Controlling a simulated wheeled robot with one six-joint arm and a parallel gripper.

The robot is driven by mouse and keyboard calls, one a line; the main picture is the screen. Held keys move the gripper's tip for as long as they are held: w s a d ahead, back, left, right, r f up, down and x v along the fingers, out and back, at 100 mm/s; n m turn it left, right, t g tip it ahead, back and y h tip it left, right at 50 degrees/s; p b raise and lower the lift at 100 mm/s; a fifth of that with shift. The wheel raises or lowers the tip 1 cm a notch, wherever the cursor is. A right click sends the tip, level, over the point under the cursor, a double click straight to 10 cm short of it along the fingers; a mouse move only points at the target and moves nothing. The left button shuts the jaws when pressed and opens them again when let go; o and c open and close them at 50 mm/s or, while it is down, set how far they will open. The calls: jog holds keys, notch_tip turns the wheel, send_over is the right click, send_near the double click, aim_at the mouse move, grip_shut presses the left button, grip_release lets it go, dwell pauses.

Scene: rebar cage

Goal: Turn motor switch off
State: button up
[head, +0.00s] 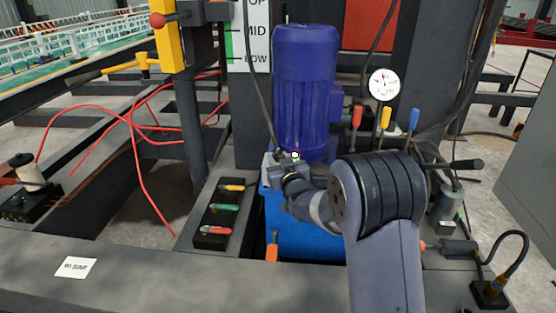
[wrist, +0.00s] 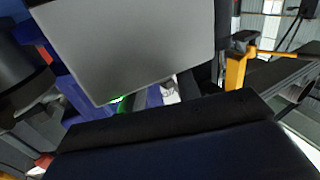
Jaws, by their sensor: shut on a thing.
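The blue motor (head: 305,85) stands upright on the blue tank (head: 300,238). A small grey switch box (head: 272,168) sits at the motor's foot, with a small light spot at its upper right. My gripper (head: 291,170) is at this box, closed on what looks like the motor switch; the wrist hides most of the contact. In the wrist view a large grey plate fills the upper middle, with a dark bar below it. A small green glow shows between them. The switch's own position is hidden.
Three coloured levers (head: 385,118) and a round gauge (head: 384,84) stand to the right of the motor. A dark panel with three coloured handles (head: 212,212) lies left of the tank. An orange handle (head: 272,252) is in front. Red cables loop at the left.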

jog(key=shift+w+d+r+n+g+y+p, duration=0.15)
jog(key=shift+n+g+y+p, duration=0.3)
jog(key=shift+n+y+p, duration=0.3)
jog(key=shift+d+n+g+y+p, duration=0.15)
jog(key=shift+n+g+y+p, duration=0.35)
jog(key=shift+y, duration=0.45)
jog(key=shift+n+g+y+p, duration=0.35)
jog(key=shift+n+y+p, duration=0.1)
jog(key=shift+n+y, duration=0.15)
jog(key=shift+y, duration=0.3)
jog(key=o, duration=0.7)
jog(key=shift+d, duration=0.1)
jog(key=p+v, duration=0.3)
jog(key=v, duration=0.7)
jog(key=shift+s+d, duration=0.25)
jog(key=shift+d, duration=0.05)
